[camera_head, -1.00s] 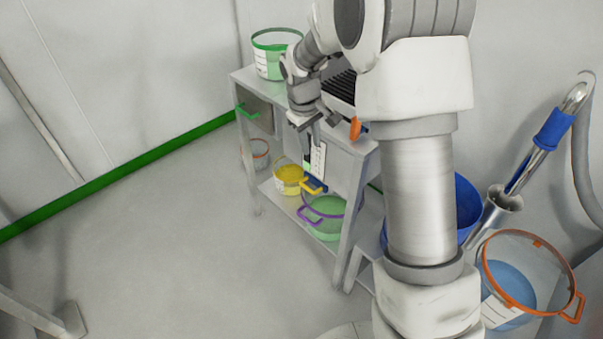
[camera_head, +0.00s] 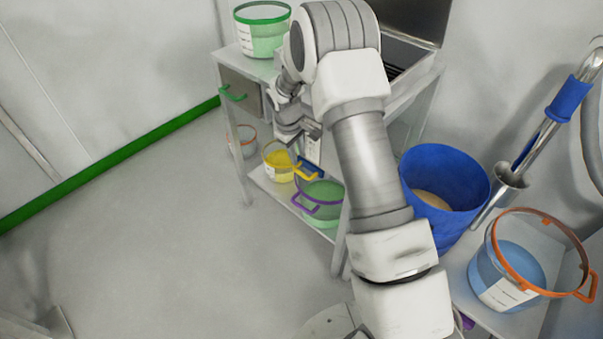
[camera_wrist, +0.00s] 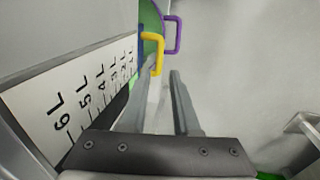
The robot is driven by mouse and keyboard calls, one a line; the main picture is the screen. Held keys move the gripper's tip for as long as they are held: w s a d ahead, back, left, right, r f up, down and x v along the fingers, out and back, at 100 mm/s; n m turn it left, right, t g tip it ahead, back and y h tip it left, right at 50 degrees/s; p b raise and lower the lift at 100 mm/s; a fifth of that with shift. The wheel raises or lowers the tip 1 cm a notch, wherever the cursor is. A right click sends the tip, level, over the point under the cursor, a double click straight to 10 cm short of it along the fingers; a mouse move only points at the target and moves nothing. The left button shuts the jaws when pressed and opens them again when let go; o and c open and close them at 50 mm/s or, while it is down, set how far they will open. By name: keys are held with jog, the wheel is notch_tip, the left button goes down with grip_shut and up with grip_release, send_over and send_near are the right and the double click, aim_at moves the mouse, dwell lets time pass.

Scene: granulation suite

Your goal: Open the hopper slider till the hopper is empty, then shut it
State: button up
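The hopper's white litre scale (camera_head: 312,148) shows in part behind my arm in the head view. In the wrist view the scale (camera_wrist: 75,92) runs along the left, with figures falling from 6 L toward the far end. A yellow handle (camera_head: 307,171) is low on the hopper front; it also shows in the wrist view (camera_wrist: 159,50). My gripper (camera_wrist: 163,75) is open, its fingers pointing down toward the yellow handle, which is near the left fingertip. I cannot tell whether they touch. The fill level is not clear.
Below is a clear container with a purple handle (camera_head: 305,206) and green contents, beside a yellow-filled container (camera_head: 277,162). A green-rimmed container (camera_head: 262,36) stands on top. A blue bucket (camera_head: 437,205) and an orange-rimmed container (camera_head: 505,275) are at right. The left floor is clear.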

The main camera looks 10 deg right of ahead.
aim_at(302, 174)
jog(key=f, duration=0.2)
jog(key=d+f+b, duration=0.1)
jog(key=f, duration=0.2)
jog(key=w+f+b, duration=0.1)
jog(key=f, duration=0.2)
jog(key=shift+d+f, duration=0.2)
jog(key=shift+d, duration=0.05)
grip_shut()
dwell(1.0)
